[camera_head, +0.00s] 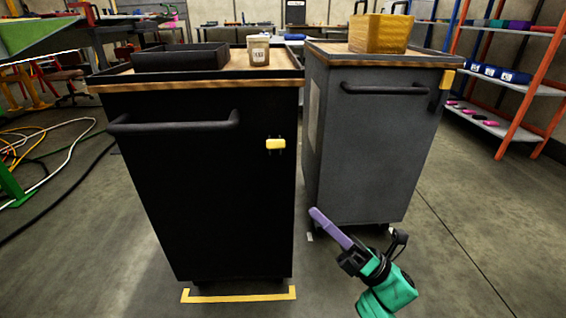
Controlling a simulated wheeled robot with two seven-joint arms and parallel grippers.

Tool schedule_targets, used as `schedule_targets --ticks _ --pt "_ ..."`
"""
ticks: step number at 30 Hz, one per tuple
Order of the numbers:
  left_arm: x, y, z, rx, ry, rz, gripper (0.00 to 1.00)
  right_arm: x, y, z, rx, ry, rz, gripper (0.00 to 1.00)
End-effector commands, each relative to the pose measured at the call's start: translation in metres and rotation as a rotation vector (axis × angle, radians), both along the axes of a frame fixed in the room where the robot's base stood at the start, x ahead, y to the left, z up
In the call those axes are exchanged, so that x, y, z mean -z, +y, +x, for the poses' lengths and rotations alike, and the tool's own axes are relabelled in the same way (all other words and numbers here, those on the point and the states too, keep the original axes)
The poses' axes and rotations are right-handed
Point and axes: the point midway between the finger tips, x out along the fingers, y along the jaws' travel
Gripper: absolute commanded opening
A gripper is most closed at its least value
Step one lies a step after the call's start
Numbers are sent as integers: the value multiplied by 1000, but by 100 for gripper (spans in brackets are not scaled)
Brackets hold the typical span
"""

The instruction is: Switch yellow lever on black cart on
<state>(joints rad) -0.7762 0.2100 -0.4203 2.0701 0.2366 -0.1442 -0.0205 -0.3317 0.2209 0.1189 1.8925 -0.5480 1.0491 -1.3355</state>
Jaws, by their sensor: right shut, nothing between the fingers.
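The black cart (210,200) stands left of centre with its wooden top (215,75). A small yellow lever (275,144) sits on its front face, near the right edge and below the handle's height. The lever looks roughly horizontal; its exact setting is too small to tell. My right gripper (318,217) has purple fingers, shut and empty, with a green and black arm behind it. It is low in front of the gap between the carts, below and to the right of the lever, apart from it. My left gripper is not in view.
A grey cart (365,150) stands close on the right, with a yellow box (380,34) on top. The black cart carries a black tray (180,57) and a cup (258,51). Its bar handle (175,124) juts forward. Cables (50,140) lie at left; shelves (510,75) stand at right.

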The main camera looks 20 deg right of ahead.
Motion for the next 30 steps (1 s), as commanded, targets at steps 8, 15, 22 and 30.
schedule_targets --ticks 8,15,22,30 --pt "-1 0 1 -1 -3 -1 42 -35 33 27 -3 -5 1 0" --pt "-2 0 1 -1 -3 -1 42 -70 55 54 0 -5 -1 0" --pt "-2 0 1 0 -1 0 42 -91 51 67 -1 0 2 0" --pt "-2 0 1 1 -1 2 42 -92 51 68 -1 2 2 0"
